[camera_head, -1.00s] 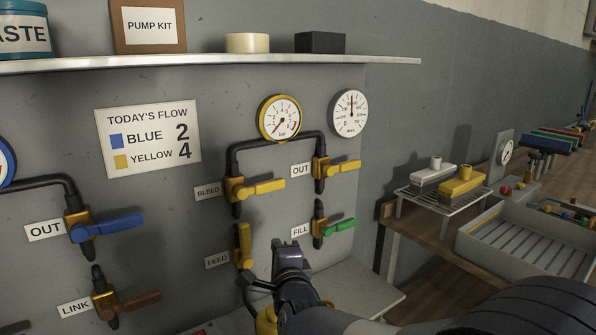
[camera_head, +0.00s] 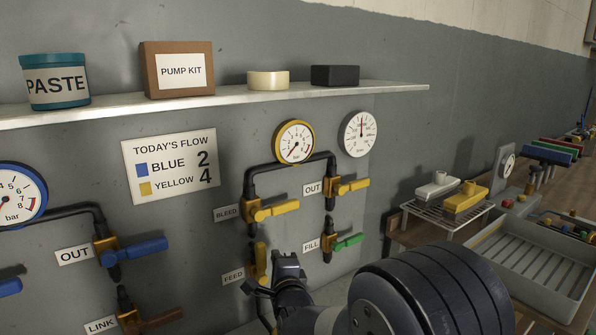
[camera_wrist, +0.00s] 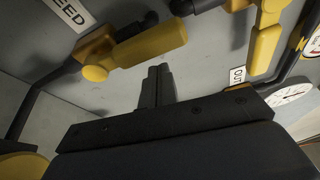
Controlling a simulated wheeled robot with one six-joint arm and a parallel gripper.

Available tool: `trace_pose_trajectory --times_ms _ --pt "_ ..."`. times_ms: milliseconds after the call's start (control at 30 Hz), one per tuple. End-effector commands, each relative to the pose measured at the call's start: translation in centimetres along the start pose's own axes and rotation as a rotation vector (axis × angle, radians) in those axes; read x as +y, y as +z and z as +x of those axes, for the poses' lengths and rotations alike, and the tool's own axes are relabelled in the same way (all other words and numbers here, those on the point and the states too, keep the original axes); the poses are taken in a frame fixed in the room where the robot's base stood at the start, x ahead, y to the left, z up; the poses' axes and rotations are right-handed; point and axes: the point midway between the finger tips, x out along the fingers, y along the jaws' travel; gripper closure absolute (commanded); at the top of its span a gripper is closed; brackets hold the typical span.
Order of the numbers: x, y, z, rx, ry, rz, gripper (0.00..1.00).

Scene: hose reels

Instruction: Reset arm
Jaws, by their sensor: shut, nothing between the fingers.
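My gripper (camera_head: 287,264) is shut and empty in the head view. It stands in front of the panel, just right of the upright yellow FEED handle (camera_head: 261,259) and below the level yellow BLEED handle (camera_head: 276,210). I cannot tell the gap to the FEED handle. The yellow OUT handle (camera_head: 352,186) and the green FILL handle (camera_head: 348,241) are up and right of it, both pointing right. In the wrist view, my closed fingers (camera_wrist: 157,86) sit side by side, with a yellow handle (camera_wrist: 150,46) by a label ending in EED and another yellow handle (camera_wrist: 265,48) by OUT.
The blue OUT handle (camera_head: 142,249) and brown LINK handle (camera_head: 158,315) are at left. A shelf (camera_head: 220,98) runs above the panel with a paste tub (camera_head: 55,82) and pump kit box (camera_head: 177,70). A rack (camera_head: 440,222) and grey tray (camera_head: 530,265) stand at right.

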Motion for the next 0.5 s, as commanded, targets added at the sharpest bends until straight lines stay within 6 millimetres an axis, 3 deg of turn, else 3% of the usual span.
trace_pose_trajectory --times_ms 500 --pt "0.2 -1.5 0.5 0.003 0.08 0.22 1.0"
